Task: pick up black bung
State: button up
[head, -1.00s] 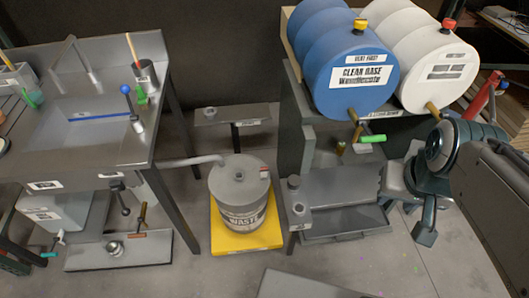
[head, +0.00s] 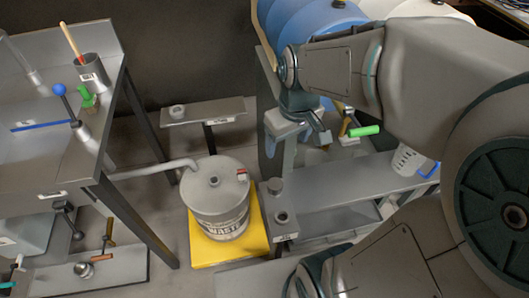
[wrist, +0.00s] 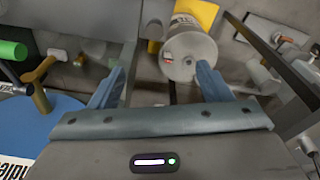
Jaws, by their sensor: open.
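I see no bung that is clearly black. My gripper (head: 300,130) is above and behind the plug, beside the blue drum, and apart from both. In the wrist view my gripper (wrist: 160,85) has its two fingers wide apart with nothing held, and the waste drum (wrist: 190,50) shows beyond them. I cannot make out the plug there.
A blue drum (head: 330,20) and a white drum (head: 420,8) lie on the rack, with a green tap handle (head: 364,131) below. A steel bench (head: 60,150) stands at left. A measuring jug (head: 407,160) is on the right shelf. A grey pipe (head: 150,169) reaches the waste drum.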

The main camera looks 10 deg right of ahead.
aim_at(275, 183)
jog(key=w+f+n+b, duration=0.1)
jog(key=f+b, duration=0.3)
jog(key=f, duration=0.6)
jog(key=w+f+n+g+b, duration=0.1)
jog(key=w+f+b, duration=0.3)
jog(key=f, duration=0.6)
jog(key=w+f+n+b, duration=0.2)
jog(key=f+b, duration=0.2)
jog(key=f, duration=0.6)
jog(key=shift+w+a+g, duration=0.15)
jog(key=shift+w+g, duration=0.1)
jog(key=shift+g, duration=0.05)
jog(key=shift+c, duration=0.3)
jog(key=c, duration=1)
